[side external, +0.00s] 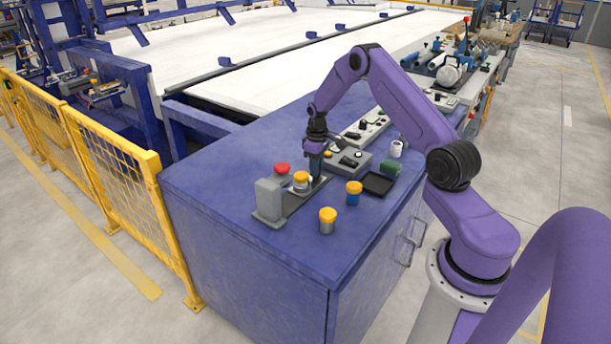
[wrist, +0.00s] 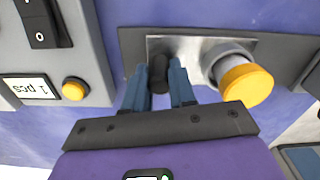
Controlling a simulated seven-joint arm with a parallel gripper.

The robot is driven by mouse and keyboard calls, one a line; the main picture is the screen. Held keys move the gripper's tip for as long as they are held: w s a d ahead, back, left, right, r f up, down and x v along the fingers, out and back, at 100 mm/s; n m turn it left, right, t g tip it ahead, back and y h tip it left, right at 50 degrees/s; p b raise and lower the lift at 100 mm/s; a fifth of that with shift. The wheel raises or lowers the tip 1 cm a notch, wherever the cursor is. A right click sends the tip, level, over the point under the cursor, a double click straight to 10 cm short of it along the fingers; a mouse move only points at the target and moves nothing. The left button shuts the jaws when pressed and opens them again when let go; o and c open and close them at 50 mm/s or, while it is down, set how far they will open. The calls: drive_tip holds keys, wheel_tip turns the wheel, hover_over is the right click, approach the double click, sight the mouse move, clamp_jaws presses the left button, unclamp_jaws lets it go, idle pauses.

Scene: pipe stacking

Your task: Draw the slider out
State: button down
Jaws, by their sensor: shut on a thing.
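The slider (wrist: 190,44) is a shiny metal plate lying on a dark rail (wrist: 133,45), with a black upright handle (wrist: 158,72). A grey pipe with a yellow cap (wrist: 246,86) stands on the slider, and it also shows in the side view (side external: 301,181). My gripper (wrist: 164,82) is shut on the handle, with one blue finger on each side of it. In the side view my gripper (side external: 316,172) points down over the rail, right beside the capped pipe. The handle is hidden behind the fingers there.
A grey block (side external: 268,199) stands at the rail's near-left end, with a red cap (side external: 282,168) behind. A grey yellow-capped pipe (side external: 327,221) and a blue one (side external: 354,194) stand in front. A control box (side external: 348,161), black tray (side external: 378,184) and green block (side external: 391,168) lie right.

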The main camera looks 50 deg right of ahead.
drive_tip(key=shift+d, duration=1.3)
drive_tip(key=c, duration=0.9)
unclamp_jaws()
drive_tip(key=shift+d, duration=0.1)
drive_tip(key=shift+a+r, duration=0.1)
drive_tip(key=shift+a, duration=0.1)
drive_tip(key=shift+r, duration=0.3)
wheel_tip(320, 180, up, 17)
drive_tip(key=shift+f, duration=0.15)
